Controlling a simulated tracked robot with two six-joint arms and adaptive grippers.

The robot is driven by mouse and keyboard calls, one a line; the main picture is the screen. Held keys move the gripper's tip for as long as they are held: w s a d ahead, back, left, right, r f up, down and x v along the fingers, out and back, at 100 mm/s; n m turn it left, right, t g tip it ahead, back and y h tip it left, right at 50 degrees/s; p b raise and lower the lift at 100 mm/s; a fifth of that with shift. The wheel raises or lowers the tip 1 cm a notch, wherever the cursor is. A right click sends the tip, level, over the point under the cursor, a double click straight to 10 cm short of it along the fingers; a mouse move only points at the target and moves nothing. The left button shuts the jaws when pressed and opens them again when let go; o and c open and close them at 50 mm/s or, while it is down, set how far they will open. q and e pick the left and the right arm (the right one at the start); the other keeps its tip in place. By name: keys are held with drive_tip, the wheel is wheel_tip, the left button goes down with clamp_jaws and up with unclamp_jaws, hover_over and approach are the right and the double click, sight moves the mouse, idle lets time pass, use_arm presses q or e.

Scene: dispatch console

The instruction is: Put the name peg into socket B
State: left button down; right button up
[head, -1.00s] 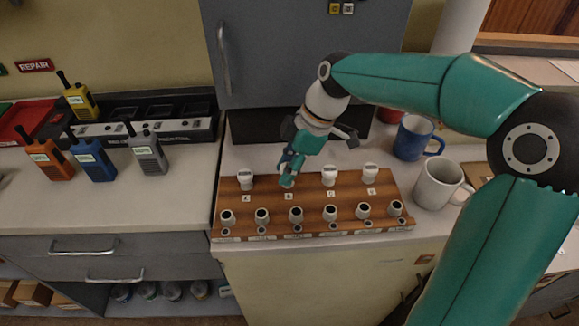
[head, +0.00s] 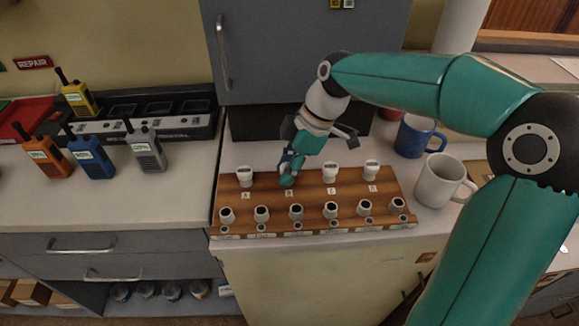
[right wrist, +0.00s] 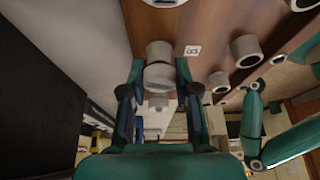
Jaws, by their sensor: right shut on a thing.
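My right gripper (head: 287,180) reaches down to the place marked B on the wooden board (head: 315,190). In the right wrist view the gripper (right wrist: 159,75) is shut on a white peg (right wrist: 159,76), beside the B label (right wrist: 193,50). The peg lines up with a white round part (right wrist: 159,50) at the board. I cannot tell how deep the peg sits, and socket B is mostly hidden by the fingers in the head view. My left gripper is not in view.
White pegs stand at A (head: 244,177), C (head: 330,174) and the rightmost place (head: 371,170). Several dark-holed white pieces line the board's front. A white mug (head: 440,180) and a blue mug (head: 412,137) stand at right. Handheld radios (head: 93,157) are at left.

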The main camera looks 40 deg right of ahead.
idle(0.6)
drive_tip(key=o, duration=0.9)
drive_tip(key=shift+d+r+p, duration=0.25)
drive_tip(key=shift+r+p, duration=0.1)
drive_tip(key=shift+r, duration=0.3)
drive_tip(key=shift+p+v, duration=1.4)
drive_tip(key=shift+v, duration=0.9)
drive_tip(key=shift+f, duration=0.1)
